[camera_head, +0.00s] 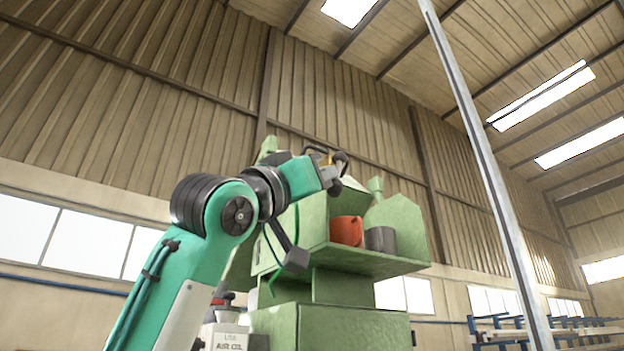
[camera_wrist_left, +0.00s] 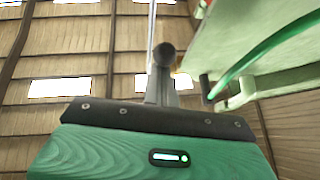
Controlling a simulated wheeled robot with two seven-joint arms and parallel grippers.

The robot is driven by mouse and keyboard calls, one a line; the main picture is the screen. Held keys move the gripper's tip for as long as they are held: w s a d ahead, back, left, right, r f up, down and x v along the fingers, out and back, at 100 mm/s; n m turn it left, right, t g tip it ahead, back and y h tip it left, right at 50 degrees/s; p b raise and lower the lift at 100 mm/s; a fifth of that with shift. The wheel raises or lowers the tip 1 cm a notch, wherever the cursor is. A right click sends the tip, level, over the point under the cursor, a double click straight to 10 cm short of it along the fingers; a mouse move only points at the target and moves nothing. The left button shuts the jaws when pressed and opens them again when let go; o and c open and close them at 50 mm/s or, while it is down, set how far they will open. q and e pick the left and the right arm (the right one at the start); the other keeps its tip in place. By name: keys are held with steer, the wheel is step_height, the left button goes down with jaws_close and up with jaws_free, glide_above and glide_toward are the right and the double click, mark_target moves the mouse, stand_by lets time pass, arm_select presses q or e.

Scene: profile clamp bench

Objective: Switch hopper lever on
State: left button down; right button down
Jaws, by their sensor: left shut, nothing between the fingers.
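The green machine with a hopper-like top (camera_head: 400,222) stands right of centre in the head view. My left gripper (camera_head: 340,172) is shut and empty, raised in front of the machine's upper part. In the left wrist view its closed fingers (camera_wrist_left: 164,62) point up past the green gripper body, with nothing between them. No hopper lever can be clearly made out; small dark and yellowish parts behind the gripper are partly hidden by it. In the wrist view a short dark rod (camera_wrist_left: 205,87) shows beside a pale green part (camera_wrist_left: 240,93); I cannot tell whether either is the lever. My right gripper is not in view.
An orange-red cup (camera_head: 346,230) and a grey cup (camera_head: 381,239) stand on the machine's green shelf (camera_head: 375,262). A curved green hose (camera_wrist_left: 265,52) runs near my left gripper. An air oil container (camera_head: 228,338) stands low beside the machine. A grey post (camera_head: 490,170) rises at right.

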arm_select(q)
steer(key=shift+w+d+f+t+b, duration=0.4)
steer(key=shift+d+t+b, duration=0.1)
steer(key=shift+t+b, duration=0.1)
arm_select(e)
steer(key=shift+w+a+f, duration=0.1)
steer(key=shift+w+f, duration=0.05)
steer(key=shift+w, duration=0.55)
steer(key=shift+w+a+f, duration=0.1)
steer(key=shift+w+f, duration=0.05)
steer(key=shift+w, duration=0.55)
arm_select(q)
steer(key=shift+f, duration=0.1)
